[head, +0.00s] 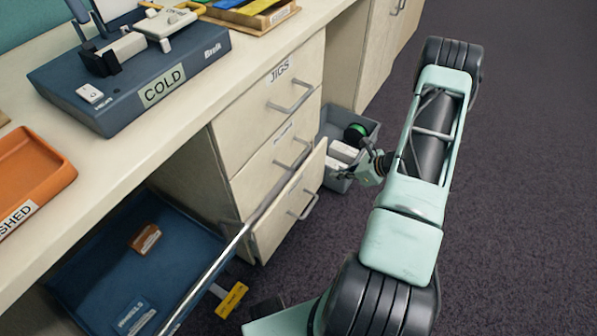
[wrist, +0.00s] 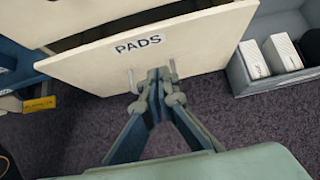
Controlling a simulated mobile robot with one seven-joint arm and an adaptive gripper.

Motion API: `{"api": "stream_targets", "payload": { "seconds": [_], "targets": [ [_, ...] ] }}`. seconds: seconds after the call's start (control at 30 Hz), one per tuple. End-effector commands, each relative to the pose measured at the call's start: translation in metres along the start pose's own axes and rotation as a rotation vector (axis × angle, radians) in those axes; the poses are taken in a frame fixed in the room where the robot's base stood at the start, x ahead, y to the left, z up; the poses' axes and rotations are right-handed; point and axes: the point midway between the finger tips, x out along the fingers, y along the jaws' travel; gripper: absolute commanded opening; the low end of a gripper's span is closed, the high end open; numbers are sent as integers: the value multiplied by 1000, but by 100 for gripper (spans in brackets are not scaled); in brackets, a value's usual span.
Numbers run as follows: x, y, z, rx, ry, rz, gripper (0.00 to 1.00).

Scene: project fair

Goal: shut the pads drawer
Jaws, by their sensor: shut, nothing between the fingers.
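The pads drawer (head: 283,212) is the lowest in the pale wooden cabinet and stands pulled out. Its front (wrist: 205,50) carries the PADS label in the wrist view, with a dark gap behind its top edge. Its bar handle (head: 303,206) shows in the head view; in the wrist view my fingers partly cover it. My gripper (wrist: 159,74) is shut and empty, its fingertips before the drawer front at the handle. In the head view my gripper (head: 352,174) is to the right of the front. I cannot tell whether it touches the handle or front.
A grey bin (head: 361,128) with white boxes and a green spool stands beside the cabinet. The JIGS drawer (head: 262,103) and the middle drawer (head: 262,160) look shut. A blue tray (head: 187,255) sits left under the worktop (head: 150,150). Dark carpet is open to the right.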

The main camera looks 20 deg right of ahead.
Motion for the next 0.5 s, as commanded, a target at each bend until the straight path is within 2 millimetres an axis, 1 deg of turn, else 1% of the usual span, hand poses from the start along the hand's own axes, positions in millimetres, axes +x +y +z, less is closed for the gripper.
{"api": "stream_targets", "payload": {
  "seconds": [0.07, 0.17, 0.27, 0.5],
  "targets": [
    [4, -1, -2, 1, 1, 0, 0],
    [16, 0, -3, 2, 0, 3, 0],
    [36, 0, -3, 0, 0, 3, 0],
    [89, 0, -3, -2, 0, 3, 0]
  ]
}}
